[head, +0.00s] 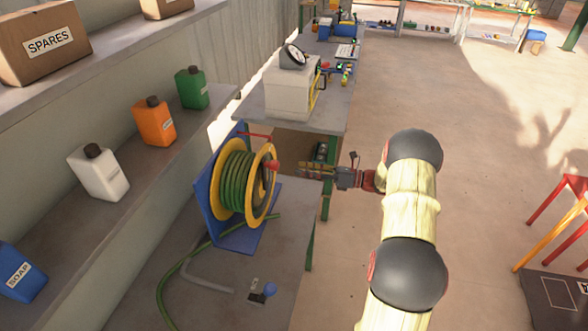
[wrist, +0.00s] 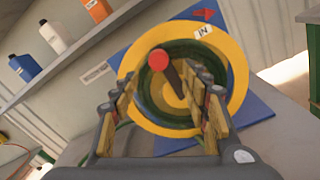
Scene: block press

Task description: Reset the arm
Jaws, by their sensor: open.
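My gripper (head: 318,171) is at the end of my yellow and black arm, in the middle of the head view. It points left at a hose reel (head: 243,184) with yellow rims and a coiled green hose. In the wrist view my gripper (wrist: 168,100) is open, its two fingers apart with nothing held between them. The reel (wrist: 236,62) stands beyond the fingers, mounted on a blue plate (wrist: 262,112). The crank's red knob (wrist: 158,60) shows past the fingertips, apart from them in the picture. The exact gap to the knob is hard to tell.
A white box with a gauge (head: 288,95) stands on the bench behind the reel. A shelf at left holds bottles, among them an orange one (head: 153,122) and a green one (head: 192,88). Red and yellow stools (head: 560,210) stand at right. The floor (head: 480,130) between is open.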

